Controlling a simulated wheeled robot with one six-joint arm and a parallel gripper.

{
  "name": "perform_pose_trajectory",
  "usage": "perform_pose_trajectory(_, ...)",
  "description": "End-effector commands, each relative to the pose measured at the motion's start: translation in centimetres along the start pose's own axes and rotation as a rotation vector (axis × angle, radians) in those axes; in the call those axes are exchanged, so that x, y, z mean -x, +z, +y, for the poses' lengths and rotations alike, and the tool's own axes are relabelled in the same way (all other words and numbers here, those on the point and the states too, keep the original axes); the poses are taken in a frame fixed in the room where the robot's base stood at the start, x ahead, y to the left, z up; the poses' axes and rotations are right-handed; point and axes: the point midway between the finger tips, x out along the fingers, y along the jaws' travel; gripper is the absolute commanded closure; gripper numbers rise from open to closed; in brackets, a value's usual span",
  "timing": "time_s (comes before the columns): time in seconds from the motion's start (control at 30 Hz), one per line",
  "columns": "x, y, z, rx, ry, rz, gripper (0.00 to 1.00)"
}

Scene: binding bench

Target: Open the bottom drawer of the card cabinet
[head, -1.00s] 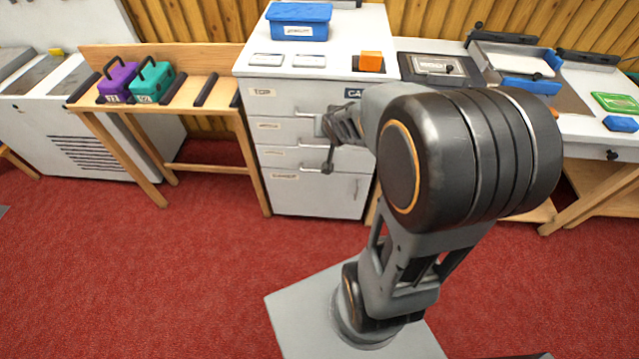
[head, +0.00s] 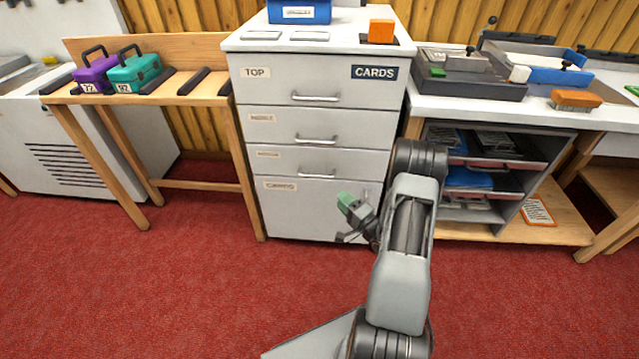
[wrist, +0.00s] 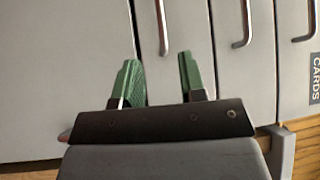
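The white card cabinet (head: 320,215) has three stacked drawers over a taller bottom panel, all looking shut. The lowest drawer (head: 352,162) has a horizontal bar handle (head: 317,173). In the wrist view the cabinet appears turned sideways, and that drawer's handle (wrist: 162,28) lies beyond the fingertips, in line with the gap between them. My gripper (head: 350,203), with green fingers, is in front of the bottom panel in the head view, to the lower right of the handle. In the wrist view my gripper (wrist: 159,72) is open and empty, apart from the handle.
A shelf unit (head: 485,180) stands under the bench right of the cabinet. A wooden stand (head: 190,98) with purple (head: 97,72) and teal (head: 136,70) boxes is on the left. An orange block (head: 381,31) sits on the cabinet. Red floor is clear in front.

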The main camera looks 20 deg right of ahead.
Motion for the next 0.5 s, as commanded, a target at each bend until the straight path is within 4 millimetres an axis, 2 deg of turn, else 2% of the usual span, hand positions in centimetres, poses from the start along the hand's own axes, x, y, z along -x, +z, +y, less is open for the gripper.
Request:
perform_pose_trajectory(0.3,-6.2,0.2,0.1,0.004,-0.002,-0.004,0.62)
perform_pose_trajectory(0.5,-9.4,0.1,0.1,0.003,-0.002,-0.002,0.62)
